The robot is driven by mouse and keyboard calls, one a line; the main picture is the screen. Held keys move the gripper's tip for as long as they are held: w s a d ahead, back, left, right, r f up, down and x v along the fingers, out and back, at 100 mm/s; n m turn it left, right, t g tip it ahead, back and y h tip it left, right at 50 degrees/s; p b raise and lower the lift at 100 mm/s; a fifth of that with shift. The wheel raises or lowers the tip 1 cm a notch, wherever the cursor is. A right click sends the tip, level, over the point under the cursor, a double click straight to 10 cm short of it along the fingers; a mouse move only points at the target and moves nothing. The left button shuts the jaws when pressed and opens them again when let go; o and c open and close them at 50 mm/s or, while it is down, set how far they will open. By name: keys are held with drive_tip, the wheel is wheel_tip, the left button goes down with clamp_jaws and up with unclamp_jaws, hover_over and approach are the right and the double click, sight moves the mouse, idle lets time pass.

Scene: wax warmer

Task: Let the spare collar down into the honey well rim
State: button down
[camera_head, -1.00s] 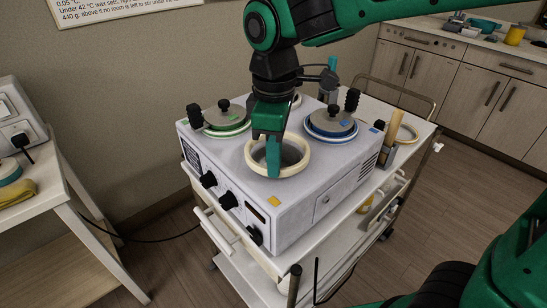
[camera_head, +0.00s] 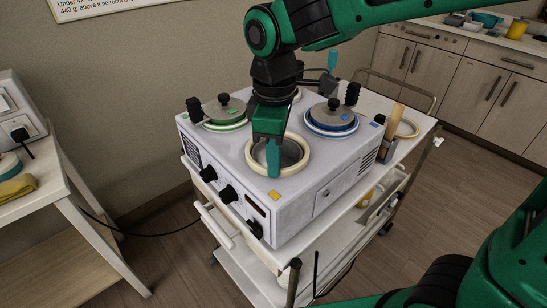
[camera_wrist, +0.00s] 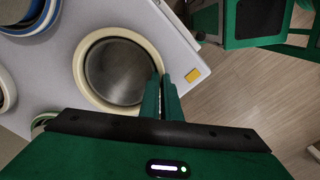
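The cream collar (camera_head: 252,160) is a ring at the front well of the white wax warmer (camera_head: 228,158), behind a yellow tag (camera_head: 274,196). It also shows in the wrist view (camera_wrist: 83,84), around the grey inside of the well (camera_wrist: 117,72). My gripper (camera_head: 272,170) points down at the collar's near side. In the wrist view its two teal fingers (camera_wrist: 161,82) are close together, one inside and one outside the collar's wall, pinching it. The collar looks about level. The well rim under it is hidden, so I cannot tell whether it is seated.
A green-ringed lid (camera_head: 224,112) and a blue-ringed lid (camera_head: 331,117) with black knobs stand on the warmer. A side table (camera_head: 60,190) stands at left.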

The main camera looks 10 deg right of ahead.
idle(0.3)
drive_tip(key=c, duration=1.9)
unclamp_jaws()
wheel_tip(320, 180, up, 11)
drive_tip(key=shift+f, duration=0.15)
drive_tip(key=d+f+m, duration=0.3)
drive_tip(key=d+m, duration=0.2)
drive_tip(key=d, duration=0.5)
drive_tip(key=d+f+m, duration=0.3)
drive_tip(key=d+m, duration=0.2)
drive_tip(key=d, duration=0.6)
drive_tip(key=s+d+f+m, duration=0.3)
drive_tip(key=s+d, duration=0.1)
drive_tip(key=s+d+f+m, duration=0.2)
drive_tip(key=s+d+m, duration=0.2)
drive_tip(key=s+d, duration=0.1)
drive_tip(key=s+d+f+m, duration=0.3)
drive_tip(key=s+d, duration=0.2)
drive_tip(key=shift+s+f+m, duration=0.15)
drive_tip(key=shift+f+m, duration=0.2)
drive_tip(key=shift+m, duration=0.05)
